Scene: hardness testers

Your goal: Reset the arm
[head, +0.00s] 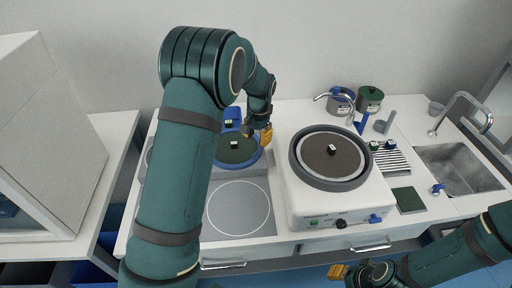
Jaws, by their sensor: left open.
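My left arm comes in from the left and reaches over the counter. Its left gripper (259,135) has orange fingertips and hangs at the right edge of a blue-rimmed round dish with a dark green disc (236,149). The gripper is open, and I see nothing held in it. My right gripper (339,271) shows at the bottom, low in front of the counter's drawers, with an orange fingertip visible. Its jaw opening is not clear.
A tap, dark pots (369,99), a striped rack (392,160), a green pad (408,200) and a sink (458,168) lie further right. An empty circle (238,208) marks free counter.

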